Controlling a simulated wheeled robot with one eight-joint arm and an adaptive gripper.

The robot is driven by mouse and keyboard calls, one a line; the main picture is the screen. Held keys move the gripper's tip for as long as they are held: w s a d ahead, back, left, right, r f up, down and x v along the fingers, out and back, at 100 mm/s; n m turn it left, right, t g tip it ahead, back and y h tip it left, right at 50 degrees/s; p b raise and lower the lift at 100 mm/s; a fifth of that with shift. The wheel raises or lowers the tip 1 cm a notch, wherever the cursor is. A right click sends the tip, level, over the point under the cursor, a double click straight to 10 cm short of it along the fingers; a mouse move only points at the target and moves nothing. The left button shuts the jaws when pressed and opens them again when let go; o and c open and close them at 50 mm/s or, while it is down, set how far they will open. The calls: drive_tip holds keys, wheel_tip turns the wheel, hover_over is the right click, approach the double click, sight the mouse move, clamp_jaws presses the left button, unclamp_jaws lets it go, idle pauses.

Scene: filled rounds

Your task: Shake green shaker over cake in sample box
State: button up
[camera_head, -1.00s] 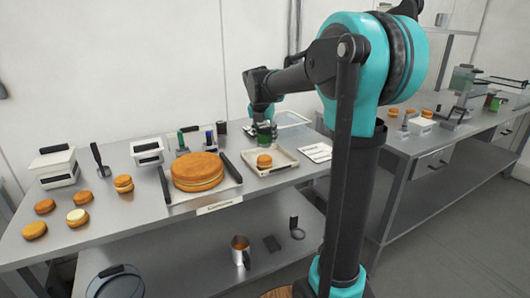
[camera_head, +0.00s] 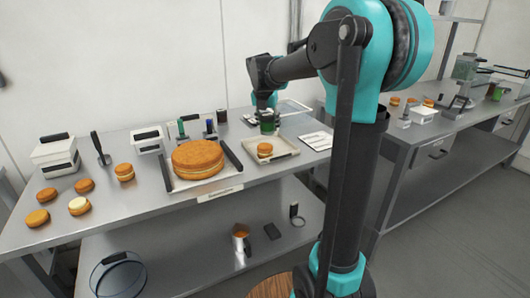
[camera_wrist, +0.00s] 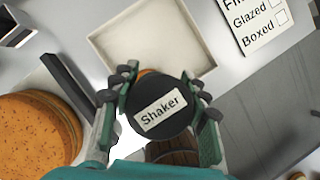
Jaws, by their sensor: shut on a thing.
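My gripper (camera_head: 268,115) is shut on the green shaker (camera_head: 268,128) and holds it in the air. In the wrist view the gripper (camera_wrist: 161,92) has a finger on each side of the shaker's black lid, which reads "Shaker" (camera_wrist: 160,117). The sample box, a shallow cream tray (camera_head: 290,150), sits on the table below. The small orange cake (camera_head: 264,150) lies in it, just under and in front of the shaker in the head view. In the wrist view the shaker hides most of the cake, and the box (camera_wrist: 185,50) shows behind the lid.
A large orange cake (camera_head: 198,158) on a tray stands left of the box. A printed card (camera_head: 316,141) lies to its right. Small cakes and white boxes are on the left of the table. A second bench (camera_head: 430,135) stands at the right.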

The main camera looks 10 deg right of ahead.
sight(269, 113)
drive_tip(key=shift+a, duration=0.9)
drive_tip(key=shift+d, duration=0.95)
drive_tip(key=shift+r, duration=0.1)
idle(0.4)
drive_tip(key=shift+r, duration=2.4)
